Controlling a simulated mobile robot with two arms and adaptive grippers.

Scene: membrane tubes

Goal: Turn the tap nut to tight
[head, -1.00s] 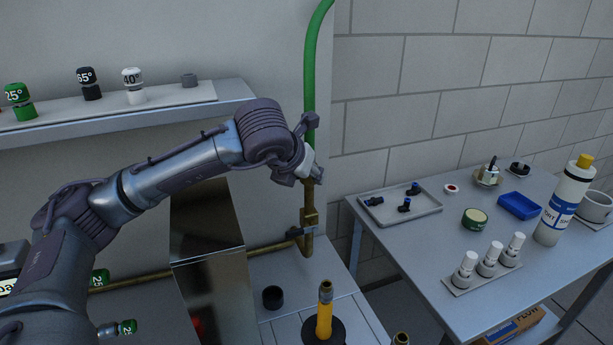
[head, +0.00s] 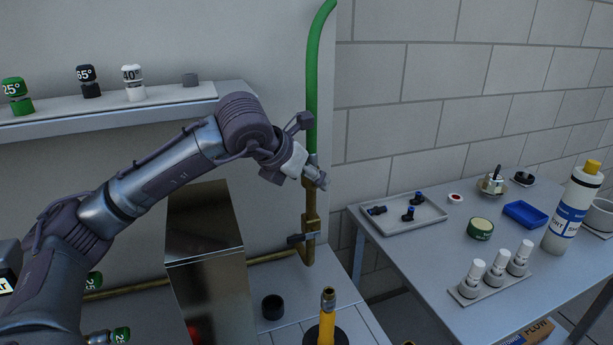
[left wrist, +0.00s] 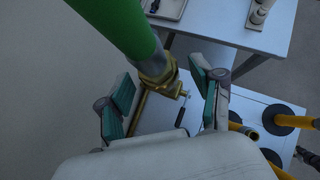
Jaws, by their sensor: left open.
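A green hose (head: 313,80) comes down the wall and ends in a grey sleeve above a brass pipe with a tap (head: 309,224). My left gripper (head: 310,150) is at the hose's lower end, open, and partly covers the joint in the head view. In the left wrist view, the green hose (left wrist: 112,20) leads into the grey sleeve and a brass nut (left wrist: 157,72). My left gripper (left wrist: 165,92) has one finger on each side of the line there, with gaps showing. The tap handle (left wrist: 180,114) shows below the nut. My right gripper is not in view.
A metal box (head: 205,250) stands below my left arm. A yellow tube on a black base (head: 327,318) and a black cup (head: 272,307) stand below the tap. The right table (head: 400,250) holds a tray, bottles and small parts. A shelf (head: 170,106) is at upper left.

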